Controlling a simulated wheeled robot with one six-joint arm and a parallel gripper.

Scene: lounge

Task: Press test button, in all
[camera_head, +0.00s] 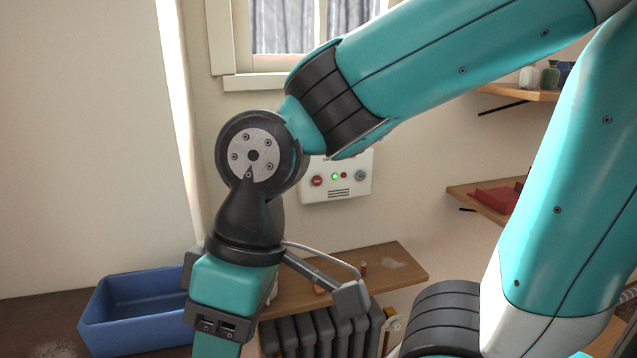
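A pale control box (358,188) is mounted on the wall below the window, right of my arm's wrist joint. My arm covers its top left part and most of its lettering. On its face are a red round button (317,181), a lit green light (335,176), a small red light (344,175) and a grey round knob or button (354,175). I cannot read which one is the test button. My wrist points down in front of the wall, left of the box. The fingers are below the picture's lower edge.
A wooden shelf (400,267) with small items sits below the box, above a dark radiator (325,330). A blue bin (130,310) stands on a dark surface at lower left. Wall shelves at right hold jars (550,75) and a red object (495,199).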

